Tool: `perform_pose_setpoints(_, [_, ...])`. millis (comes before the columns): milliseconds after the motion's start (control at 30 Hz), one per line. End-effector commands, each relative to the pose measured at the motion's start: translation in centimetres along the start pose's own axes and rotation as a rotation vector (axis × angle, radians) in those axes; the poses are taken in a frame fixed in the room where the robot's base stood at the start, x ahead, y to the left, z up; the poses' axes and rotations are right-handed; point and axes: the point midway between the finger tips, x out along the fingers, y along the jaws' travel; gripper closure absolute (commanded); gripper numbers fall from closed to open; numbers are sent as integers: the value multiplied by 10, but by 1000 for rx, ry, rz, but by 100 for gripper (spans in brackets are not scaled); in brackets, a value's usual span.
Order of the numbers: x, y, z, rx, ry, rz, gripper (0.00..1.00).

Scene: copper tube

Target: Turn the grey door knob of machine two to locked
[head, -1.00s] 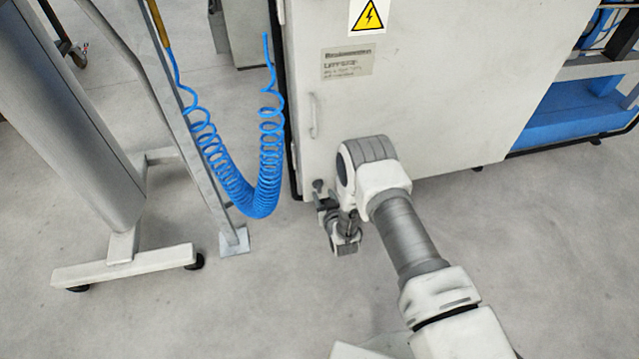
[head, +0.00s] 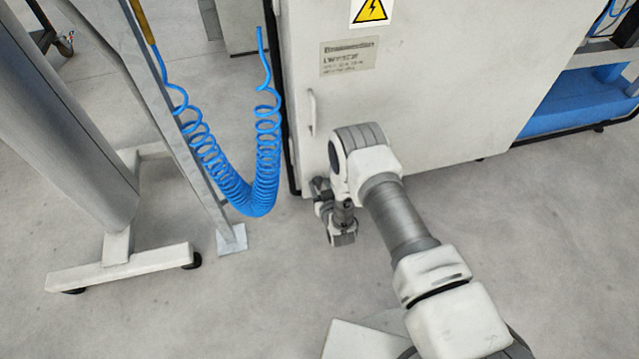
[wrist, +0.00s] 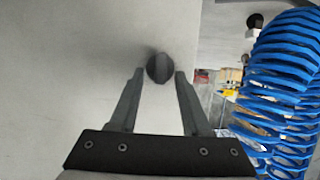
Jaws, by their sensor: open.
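The dark grey round door knob (wrist: 159,68) sits on the pale machine door (wrist: 80,70) in the wrist view. A raised grip bar runs across it, roughly upright in the picture. My gripper (wrist: 160,74) is open, with one finger on each side of the knob and a gap on both sides. Whether the fingertips reach as far as the knob in depth I cannot tell. In the head view the knob is hard to make out by my wrist, low at the left edge of the white cabinet (head: 420,80).
A coiled blue hose (head: 262,160) hangs just left of the cabinet edge, and close on the right in the wrist view (wrist: 275,85). A grey post (head: 165,110) and a wheeled stand (head: 120,265) are further left. A door handle (head: 312,112) is above my wrist.

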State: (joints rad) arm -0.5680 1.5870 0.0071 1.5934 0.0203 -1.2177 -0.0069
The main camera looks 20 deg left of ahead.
Motion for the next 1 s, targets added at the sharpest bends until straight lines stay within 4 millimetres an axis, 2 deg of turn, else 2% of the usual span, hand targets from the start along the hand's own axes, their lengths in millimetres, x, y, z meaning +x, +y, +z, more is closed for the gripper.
perform_pose_setpoints(233, [0, 0, 0, 0, 0, 0, 52])
perform_pose_setpoints(267, [0, 0, 0, 0, 0, 0, 56])
perform_pose_setpoints(500, [0, 0, 0, 0, 0, 0, 99])
perform_pose_setpoints(1000, [2, -1, -2, -14, 5, 4, 100])
